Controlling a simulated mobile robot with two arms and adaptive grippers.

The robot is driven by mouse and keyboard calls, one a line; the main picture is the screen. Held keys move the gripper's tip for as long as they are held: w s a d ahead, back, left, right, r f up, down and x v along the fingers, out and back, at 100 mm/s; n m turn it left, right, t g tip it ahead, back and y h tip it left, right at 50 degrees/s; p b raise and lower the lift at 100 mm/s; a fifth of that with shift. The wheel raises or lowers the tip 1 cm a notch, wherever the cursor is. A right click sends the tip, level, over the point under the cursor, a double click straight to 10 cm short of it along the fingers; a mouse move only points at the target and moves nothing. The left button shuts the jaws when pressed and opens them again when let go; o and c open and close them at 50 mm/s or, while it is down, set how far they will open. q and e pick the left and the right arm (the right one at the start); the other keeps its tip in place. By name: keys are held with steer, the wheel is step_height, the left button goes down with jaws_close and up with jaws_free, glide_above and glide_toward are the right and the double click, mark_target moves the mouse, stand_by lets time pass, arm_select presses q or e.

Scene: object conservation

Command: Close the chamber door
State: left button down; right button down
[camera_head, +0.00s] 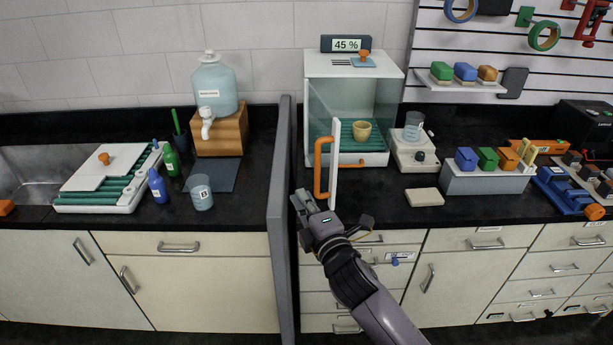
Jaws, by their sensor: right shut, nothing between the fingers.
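The chamber (394,92) is a white box with clear sides on the black counter, with a display reading 45 % on top. Its door (333,165) stands open, swung out toward me and seen nearly edge-on at the chamber's left front. An orange handle (318,168) is on the door's left face. A yellow cup (362,131) stands on the green ribbed floor inside. My right gripper (299,201) is shut and empty, just below and left of the handle's lower end; I cannot tell whether it touches. My left gripper is not in view.
A grey upright divider (281,190) stands close to the left of the door. A white device with a beaker (412,127), a pale block (424,197) and a grey rack (484,181) stand to the right. The counter just right of the door is clear.

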steer(key=w+p, duration=0.3)
steer(key=w, duration=0.5)
steer(key=shift+d, duration=0.45)
steer(key=shift+w, duration=0.1)
steer(key=shift+d, duration=0.1)
